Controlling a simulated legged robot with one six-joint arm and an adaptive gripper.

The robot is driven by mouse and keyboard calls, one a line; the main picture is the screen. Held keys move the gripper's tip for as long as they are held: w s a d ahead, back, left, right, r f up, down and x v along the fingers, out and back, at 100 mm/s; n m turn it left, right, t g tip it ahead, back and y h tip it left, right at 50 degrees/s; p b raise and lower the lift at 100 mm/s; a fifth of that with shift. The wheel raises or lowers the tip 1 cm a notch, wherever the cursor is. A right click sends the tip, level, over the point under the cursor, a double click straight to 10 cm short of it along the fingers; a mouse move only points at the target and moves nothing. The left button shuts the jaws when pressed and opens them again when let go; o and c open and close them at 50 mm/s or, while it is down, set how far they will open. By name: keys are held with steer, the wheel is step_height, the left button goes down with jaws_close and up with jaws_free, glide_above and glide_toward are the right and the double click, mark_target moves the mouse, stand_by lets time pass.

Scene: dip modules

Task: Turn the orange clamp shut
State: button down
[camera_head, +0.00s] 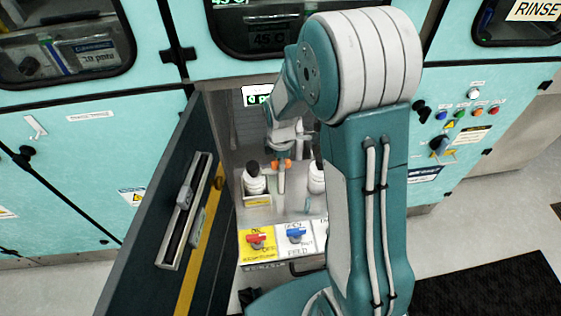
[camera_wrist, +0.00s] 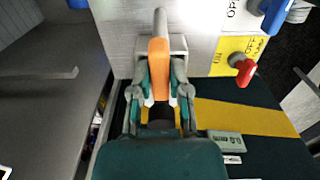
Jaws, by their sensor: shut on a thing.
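The orange clamp (camera_wrist: 158,66) is upright in the middle of the wrist view, set on a grey fitting. My gripper (camera_wrist: 158,94) has its two teal fingers on either side of the lower end of the clamp and is shut on it. In the head view, the clamp's orange (camera_head: 286,164) shows as a small patch inside the open cabinet, just under my gripper (camera_head: 280,158). My own arm covers the right part of the cabinet opening.
An open dark door (camera_head: 160,215) stands left of the opening. Two white bottles, one on the left (camera_head: 254,183) and one partly hidden (camera_head: 316,178), flank the clamp. Below are a red valve handle (camera_head: 257,238) and a blue valve handle (camera_head: 296,234).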

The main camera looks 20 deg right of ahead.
steer(key=c, duration=0.6)
jaws_free()
steer(key=shift+f, duration=0.1)
step_height(320, 180, up, 12)
steer(key=shift+w, duration=0.1)
